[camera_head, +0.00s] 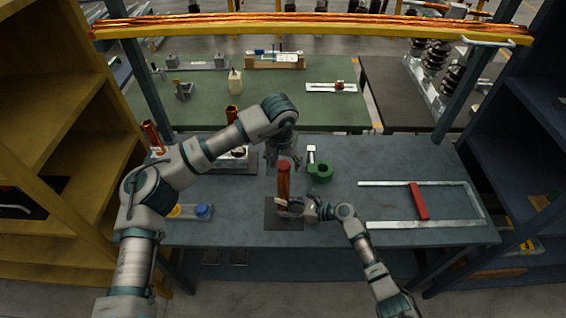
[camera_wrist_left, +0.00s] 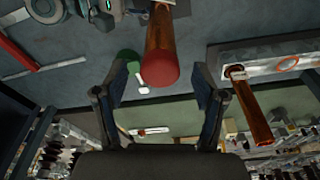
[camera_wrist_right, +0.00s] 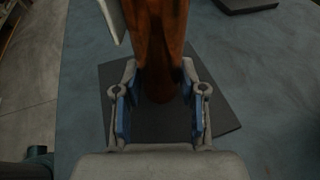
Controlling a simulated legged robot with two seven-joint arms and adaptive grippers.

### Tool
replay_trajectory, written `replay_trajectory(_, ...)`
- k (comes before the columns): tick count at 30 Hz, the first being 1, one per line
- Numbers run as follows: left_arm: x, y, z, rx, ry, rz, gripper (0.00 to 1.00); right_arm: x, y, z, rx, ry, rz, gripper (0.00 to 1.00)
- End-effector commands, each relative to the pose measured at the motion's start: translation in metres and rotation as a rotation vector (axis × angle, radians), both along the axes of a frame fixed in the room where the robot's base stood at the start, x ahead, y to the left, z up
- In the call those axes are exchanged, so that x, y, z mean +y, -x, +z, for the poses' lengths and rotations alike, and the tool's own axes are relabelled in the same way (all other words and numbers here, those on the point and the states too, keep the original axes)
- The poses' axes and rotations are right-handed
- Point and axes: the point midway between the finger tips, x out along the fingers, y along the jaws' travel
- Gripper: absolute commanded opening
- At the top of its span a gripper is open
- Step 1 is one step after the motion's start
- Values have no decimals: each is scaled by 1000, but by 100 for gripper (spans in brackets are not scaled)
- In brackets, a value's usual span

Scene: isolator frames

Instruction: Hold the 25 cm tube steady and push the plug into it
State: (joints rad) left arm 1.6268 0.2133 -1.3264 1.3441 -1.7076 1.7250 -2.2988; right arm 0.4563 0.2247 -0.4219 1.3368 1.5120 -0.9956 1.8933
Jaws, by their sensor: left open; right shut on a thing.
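The copper-brown tube (camera_head: 283,188) stands upright on a dark square mat (camera_head: 271,222). The red plug (camera_head: 284,163) sits at its top end; how deep it is in the tube I cannot tell. My right gripper (camera_wrist_right: 160,105) is shut on the lower part of the tube (camera_wrist_right: 158,40), with a finger on each side. My left gripper (camera_wrist_left: 160,75) is open above the tube, pointing down. In the left wrist view the plug (camera_wrist_left: 161,71) shows between its spread fingers, with clear gaps on both sides.
A green ring (camera_head: 320,172) and a pale-headed tool (camera_head: 311,150) lie just right of the tube. A metal frame with a red bar (camera_head: 418,201) lies at the right. A tray with a blue cap (camera_head: 203,211) is at the left. Another copper tube (camera_head: 152,136) stands at the back left.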

Motion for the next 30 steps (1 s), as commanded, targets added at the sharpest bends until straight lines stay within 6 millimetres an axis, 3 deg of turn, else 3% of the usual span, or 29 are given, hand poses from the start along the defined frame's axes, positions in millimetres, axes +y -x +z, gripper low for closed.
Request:
replay_trajectory(9, 3, 9, 66, -5, 1, 1, 70, -1, 0, -1, 0, 2, -2, 21)
replay_trajectory(15, 4, 13, 99, -2, 0, 2, 70, -1, 0, -1, 0, 2, -2, 21)
replay_trajectory(21, 5, 16, 111, 0, 0, 0, 70, -1, -1, -1, 0, 2, -2, 21)
replay_trajectory(30, 5, 16, 111, 0, 0, 0, 70, -1, 0, -1, 0, 2, -2, 21)
